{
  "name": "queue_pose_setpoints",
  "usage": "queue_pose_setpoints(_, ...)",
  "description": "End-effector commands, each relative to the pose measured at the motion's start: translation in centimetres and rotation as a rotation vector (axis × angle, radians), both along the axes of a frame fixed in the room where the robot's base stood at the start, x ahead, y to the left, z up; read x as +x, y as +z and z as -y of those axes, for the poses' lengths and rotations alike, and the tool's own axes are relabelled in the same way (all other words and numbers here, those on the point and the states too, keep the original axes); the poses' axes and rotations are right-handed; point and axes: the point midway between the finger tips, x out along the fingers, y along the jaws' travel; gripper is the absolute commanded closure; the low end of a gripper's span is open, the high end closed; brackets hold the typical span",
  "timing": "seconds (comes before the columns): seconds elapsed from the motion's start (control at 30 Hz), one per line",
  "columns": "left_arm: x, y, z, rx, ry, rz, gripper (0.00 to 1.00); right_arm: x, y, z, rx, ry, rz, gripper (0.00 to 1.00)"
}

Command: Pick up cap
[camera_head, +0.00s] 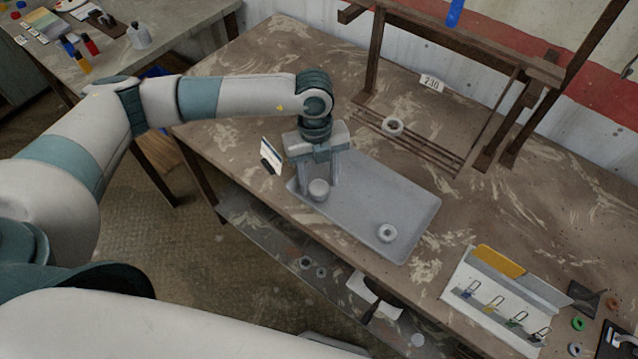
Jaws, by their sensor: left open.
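A small grey round piece (319,192), which looks like the cap, is at the left end of a grey tray (405,193) on the worn table. My left gripper (319,184) points down over that end of the tray. It is open, with one finger on each side of the round piece. I cannot tell whether the fingers touch it. My right gripper is not in view.
A white holder (505,298) with small padlock-like items and a yellow piece stands at the right. A small card (271,153) stands left of my gripper. The tray's middle is clear.

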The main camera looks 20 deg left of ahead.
Motion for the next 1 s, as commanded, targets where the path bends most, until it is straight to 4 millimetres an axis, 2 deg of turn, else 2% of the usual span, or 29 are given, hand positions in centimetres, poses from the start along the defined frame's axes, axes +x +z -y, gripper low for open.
queue_pose_setpoints(0.17, -0.13, -0.94, 0.06, 0.0, 0.0, 0.0, 0.52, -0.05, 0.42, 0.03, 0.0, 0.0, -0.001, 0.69)
queue_pose_setpoints(0.57, -0.11, -0.96, 0.06, 0.0, -0.001, 0.001, 0.52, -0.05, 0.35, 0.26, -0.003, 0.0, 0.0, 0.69)
queue_pose_setpoints(0.6, -0.11, -0.96, 0.06, 0.0, -0.001, 0.001, 0.54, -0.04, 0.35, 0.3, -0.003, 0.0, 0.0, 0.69)
queue_pose_setpoints(0.7, -0.11, -0.95, 0.06, 0.0, -0.001, 0.001, 0.78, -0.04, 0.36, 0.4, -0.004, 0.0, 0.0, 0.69)
queue_pose_setpoints(0.73, -0.11, -0.95, 0.06, 0.0, -0.001, 0.001, 0.83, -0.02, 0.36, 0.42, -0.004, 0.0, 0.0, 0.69)
queue_pose_setpoints(1.0, -0.1, -0.92, 0.06, 0.0, -0.001, 0.001, 0.83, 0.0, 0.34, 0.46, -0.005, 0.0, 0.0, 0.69)
